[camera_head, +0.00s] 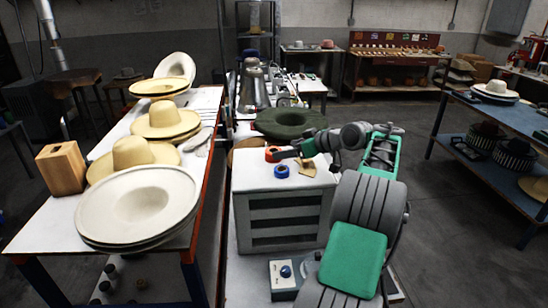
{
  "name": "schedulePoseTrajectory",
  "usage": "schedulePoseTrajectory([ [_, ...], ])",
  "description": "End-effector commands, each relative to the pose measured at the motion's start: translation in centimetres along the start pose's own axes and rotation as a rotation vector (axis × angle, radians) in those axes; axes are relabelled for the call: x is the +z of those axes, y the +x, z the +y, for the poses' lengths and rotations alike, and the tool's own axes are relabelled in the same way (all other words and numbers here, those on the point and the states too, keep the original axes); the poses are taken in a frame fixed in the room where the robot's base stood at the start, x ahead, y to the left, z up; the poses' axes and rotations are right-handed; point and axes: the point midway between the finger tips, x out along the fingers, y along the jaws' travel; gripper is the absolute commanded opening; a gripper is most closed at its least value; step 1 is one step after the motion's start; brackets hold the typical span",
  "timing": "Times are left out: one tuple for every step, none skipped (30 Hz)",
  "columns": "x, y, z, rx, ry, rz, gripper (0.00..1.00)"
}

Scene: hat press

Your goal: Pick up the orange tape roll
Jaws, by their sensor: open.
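The orange tape roll (271,152) lies near the back left edge of the white top of a small cabinet (253,178). My gripper (281,154) reaches in from the right, with its dark fingers right at the roll and partly covering its right side. The jaws are open. I cannot tell whether the fingers touch the roll or are around it.
A blue tape roll (282,171) and a tan piece (307,168) lie just in front of my gripper. A dark green hat (290,122) sits behind the cabinet. A long table (203,108) with several straw hats and a wooden block (61,168) stands at left.

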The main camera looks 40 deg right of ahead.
Motion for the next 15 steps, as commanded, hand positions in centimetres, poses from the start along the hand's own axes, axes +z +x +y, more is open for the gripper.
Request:
schedulePoseTrajectory([
  [-0.2,0.7,-0.1,-0.004,-0.001,0.000,0.79],
  [-0.2,1.1,-0.1,-0.004,0.000,-0.001,0.79],
  [-0.3,1.7,-0.2,-0.004,0.001,-0.001,0.79],
  [-0.3,2.1,-0.2,-0.004,0.001,-0.002,0.79],
  [-0.4,2.5,-0.1,-0.004,0.001,-0.002,0.79],
  [-0.6,3.1,-0.1,-0.004,0.001,-0.002,0.79],
  [-0.6,3.7,-0.1,-0.004,0.001,-0.002,0.79],
  [-0.7,4.3,-0.1,-0.005,0.003,-0.003,0.79],
  [-0.8,5.0,-0.1,-0.005,0.003,-0.004,0.79],
  [-0.6,5.6,0.0,-0.005,0.003,-0.004,0.79],
  [-0.6,6.1,-0.1,-0.005,0.002,-0.003,0.79],
  [-0.6,6.6,0.0,-0.003,0.001,-0.003,0.79],
  [-0.5,6.8,0.0,-0.002,0.002,-0.003,0.79],
  [-0.5,7.0,0.0,-0.001,0.002,-0.003,0.79],
  [-0.4,7.1,0.1,0.000,0.002,-0.003,0.79],
])
